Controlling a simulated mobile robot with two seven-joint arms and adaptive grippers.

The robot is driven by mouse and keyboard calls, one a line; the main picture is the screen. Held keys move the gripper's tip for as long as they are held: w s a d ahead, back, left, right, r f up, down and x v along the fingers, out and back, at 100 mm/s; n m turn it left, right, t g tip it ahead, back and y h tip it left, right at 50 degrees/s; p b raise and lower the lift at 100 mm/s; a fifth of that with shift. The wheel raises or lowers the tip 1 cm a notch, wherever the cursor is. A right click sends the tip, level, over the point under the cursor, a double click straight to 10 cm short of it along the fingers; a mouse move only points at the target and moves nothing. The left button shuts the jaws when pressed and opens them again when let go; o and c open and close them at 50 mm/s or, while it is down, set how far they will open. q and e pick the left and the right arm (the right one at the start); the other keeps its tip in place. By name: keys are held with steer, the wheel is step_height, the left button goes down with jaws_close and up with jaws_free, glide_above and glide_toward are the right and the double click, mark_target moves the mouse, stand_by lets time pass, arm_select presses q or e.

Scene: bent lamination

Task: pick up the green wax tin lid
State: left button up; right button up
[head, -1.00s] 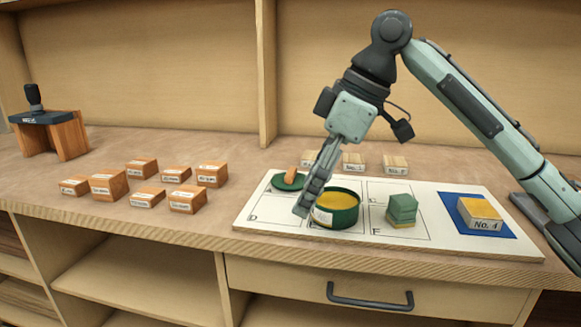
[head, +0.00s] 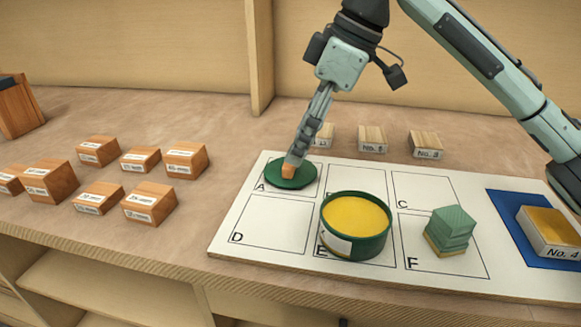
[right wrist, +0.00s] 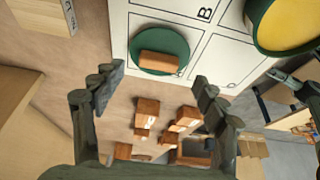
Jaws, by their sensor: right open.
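The green wax tin lid (head: 304,179) lies flat on square A of the white lettered board, with a brown wooden block-like handle (head: 288,169) on top. My right gripper (head: 295,158) comes down over it from above, its fingers partly hiding the lid's back. In the right wrist view the lid (right wrist: 160,37) and its handle show beyond the open, empty fingers (right wrist: 158,82). The handle does not lie between the fingertips there. The open green tin (head: 368,240) of yellow wax stands on square E.
The white board (head: 236,246) also bears a green and yellow block stack (head: 449,230) on F and a No. 4 block (head: 548,229) on a blue patch. Several labelled wooden blocks (head: 150,203) stand left of the board, and pale numbered blocks (head: 372,138) behind it.

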mark_target(290, 167)
steer(key=shift+x, duration=1.85)
steer(key=shift+w, duration=0.1)
steer(key=c, duration=1.1)
steer(key=shift+c, duration=0.2)
steer(key=shift+r, duration=0.15)
